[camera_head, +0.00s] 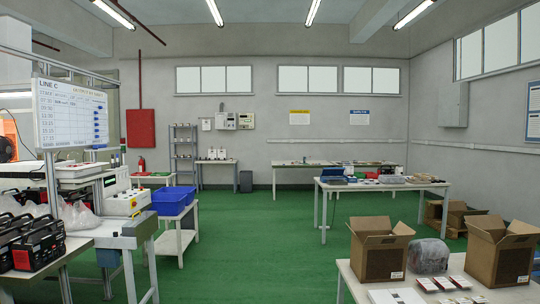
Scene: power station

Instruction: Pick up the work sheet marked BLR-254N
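No label reading BLR-254N can be made out at this size. A white paper sheet (396,296) lies flat at the front edge of the near right table (358,284), partly cut off by the bottom of the view. Beside it on the right are several small red-and-white cards or packs (445,283), too small to read. Neither of my grippers shows in the head view.
Two open cardboard boxes (380,256) (482,262) and a grey wrapped bundle (428,257) stand on the near right table. A workbench (330,186) stands mid-room. Blue bins (172,201) and a whiteboard (70,115) are on the left. Green floor is clear centrally.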

